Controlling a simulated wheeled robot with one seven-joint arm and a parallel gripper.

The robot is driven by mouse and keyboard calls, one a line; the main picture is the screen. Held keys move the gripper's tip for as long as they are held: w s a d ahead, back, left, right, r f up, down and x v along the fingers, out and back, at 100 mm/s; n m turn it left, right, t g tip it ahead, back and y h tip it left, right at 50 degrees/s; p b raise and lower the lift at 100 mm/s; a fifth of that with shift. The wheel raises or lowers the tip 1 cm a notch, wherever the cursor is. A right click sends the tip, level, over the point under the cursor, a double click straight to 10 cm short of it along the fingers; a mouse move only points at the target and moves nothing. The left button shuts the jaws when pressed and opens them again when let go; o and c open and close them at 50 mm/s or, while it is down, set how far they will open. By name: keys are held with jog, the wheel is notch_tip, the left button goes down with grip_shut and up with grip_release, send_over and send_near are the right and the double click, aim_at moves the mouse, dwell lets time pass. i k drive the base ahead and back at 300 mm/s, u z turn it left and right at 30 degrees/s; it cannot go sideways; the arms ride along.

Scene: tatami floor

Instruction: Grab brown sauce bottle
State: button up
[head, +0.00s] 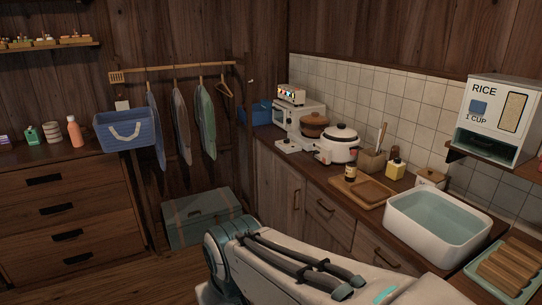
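A small dark brown bottle (351,173) with a pale label stands upright on the kitchen counter in the head view, at the back edge of a wooden tray (345,187). It stands just in front of the white rice cooker. My gripper is not in view; only a white link of my arm with dark hoses shows at the bottom centre, in front of the counter's drawers and apart from the bottle.
A rice cooker (338,145), utensil box (371,161), yellow bottle (396,169) and white sink basin (433,223) crowd the counter. A rice dispenser (497,118) hangs at right. A teal trunk (198,218) and dresser (62,223) stand at left.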

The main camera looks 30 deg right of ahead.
aim_at(351, 169)
jog(key=z, duration=0.1)
jog(key=i, duration=1.6)
jog(key=z, duration=0.9)
jog(key=i, duration=1)
jog(key=z, duration=1.7)
jog(key=i, duration=0.7)
jog(key=z, duration=0.45)
